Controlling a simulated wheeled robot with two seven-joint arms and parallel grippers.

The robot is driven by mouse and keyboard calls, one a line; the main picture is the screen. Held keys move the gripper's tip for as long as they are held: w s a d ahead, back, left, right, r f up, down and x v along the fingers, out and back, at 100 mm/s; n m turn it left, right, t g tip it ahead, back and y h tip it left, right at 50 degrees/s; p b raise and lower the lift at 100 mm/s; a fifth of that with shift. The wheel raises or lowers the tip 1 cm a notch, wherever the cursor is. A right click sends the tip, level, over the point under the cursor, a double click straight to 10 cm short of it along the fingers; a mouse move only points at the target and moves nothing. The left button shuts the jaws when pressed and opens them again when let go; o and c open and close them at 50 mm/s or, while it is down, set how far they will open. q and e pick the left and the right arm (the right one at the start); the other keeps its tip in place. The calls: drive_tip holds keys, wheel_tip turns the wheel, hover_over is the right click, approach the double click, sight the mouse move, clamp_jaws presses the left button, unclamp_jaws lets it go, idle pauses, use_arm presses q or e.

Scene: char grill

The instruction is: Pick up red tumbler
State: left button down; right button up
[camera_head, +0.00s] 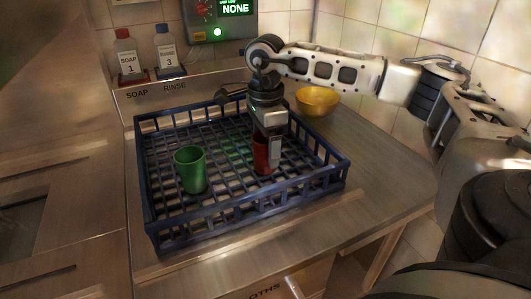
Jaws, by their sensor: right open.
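The red tumbler (261,158) stands upright in the blue crate, right of its middle. My right gripper (268,147) reaches down from above at the tumbler, with one finger in front of its right side. It is open, and it hides the upper and right parts of the tumbler. I cannot tell whether the fingers touch the tumbler. The blue crate (254,193) is a slatted rack on the metal counter. My left gripper is not in view.
A green tumbler (191,172) stands in the crate to the left. A gold bowl (317,101) sits on the counter behind the crate at right. Soap (125,57) and rinse (166,54) bottles stand at the back left. The counter right of the crate is clear.

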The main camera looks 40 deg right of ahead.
drive_tip(key=shift+f, duration=1.25)
drive_tip(key=c, duration=1.1)
drive_tip(key=shift+o, duration=0.2)
drive_tip(key=shift+w+r, duration=0.1)
drive_tip(key=shift+r, duration=0.1)
drive_tip(key=shift+r, duration=0.25)
wheel_tip(320, 180, up, 2)
drive_tip(key=shift+r+b, duration=0.25)
drive_tip(key=shift+b, duration=0.2)
drive_tip(key=s+a+r, duration=0.1)
drive_tip(key=a+r, duration=0.4)
drive_tip(key=a, duration=0.2)
drive_tip(key=s+a+r+b, duration=0.1)
drive_tip(key=a+r, duration=0.3)
drive_tip(key=a, duration=0.3)
drive_tip(key=shift+s+r, duration=0.25)
drive_tip(key=shift+r, duration=0.1)
